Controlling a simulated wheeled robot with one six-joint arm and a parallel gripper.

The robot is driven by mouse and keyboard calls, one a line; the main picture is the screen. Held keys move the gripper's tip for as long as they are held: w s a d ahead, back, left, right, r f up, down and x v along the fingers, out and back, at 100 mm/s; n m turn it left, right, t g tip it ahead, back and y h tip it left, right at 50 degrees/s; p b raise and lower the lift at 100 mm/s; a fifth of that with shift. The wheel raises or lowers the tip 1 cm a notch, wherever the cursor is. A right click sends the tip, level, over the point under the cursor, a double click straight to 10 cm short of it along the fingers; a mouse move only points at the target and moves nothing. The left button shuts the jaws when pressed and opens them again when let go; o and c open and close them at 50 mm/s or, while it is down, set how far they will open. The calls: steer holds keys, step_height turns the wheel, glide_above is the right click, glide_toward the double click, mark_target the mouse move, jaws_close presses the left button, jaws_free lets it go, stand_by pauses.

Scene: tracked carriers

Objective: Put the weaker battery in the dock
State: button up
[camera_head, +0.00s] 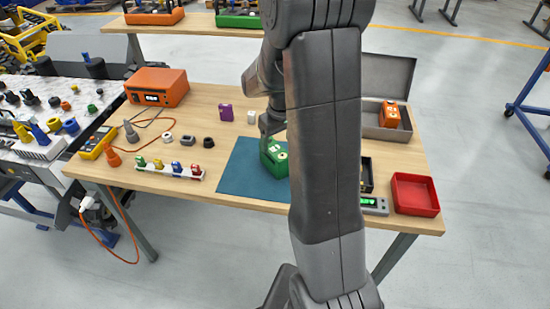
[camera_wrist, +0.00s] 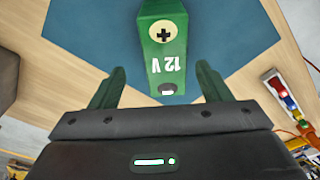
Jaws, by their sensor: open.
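A green battery (camera_head: 275,160) stands on the blue mat (camera_head: 240,172) at the middle of the table. In the wrist view the green battery (camera_wrist: 165,50) shows a cream plus terminal and "12 V" print. My gripper (camera_wrist: 159,72) is open and its two green fingers stand either side of the battery's near end, with gaps showing. In the head view my arm partly covers the battery and mat. An orange battery (camera_head: 389,114) stands in an open grey metal box (camera_head: 385,132) at the right. I cannot tell which battery is weaker or which thing is the dock.
A red tray (camera_head: 415,194) and a small device with a green display (camera_head: 374,205) lie near the front right edge. An orange unit (camera_head: 157,87) stands at back left.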

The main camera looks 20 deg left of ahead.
mark_target(275, 148)
steer(key=shift+s+a+f+p, duration=0.1)
steer(key=shift+a+f+p, duration=0.1)
steer(key=shift+f, duration=1.3)
steer(key=shift+s+a+f+p, duration=0.1)
steer(key=shift+a+f+p, duration=0.1)
steer(key=shift+f, duration=1.25)
jaws_close()
steer(key=shift+w+r, duration=0.1)
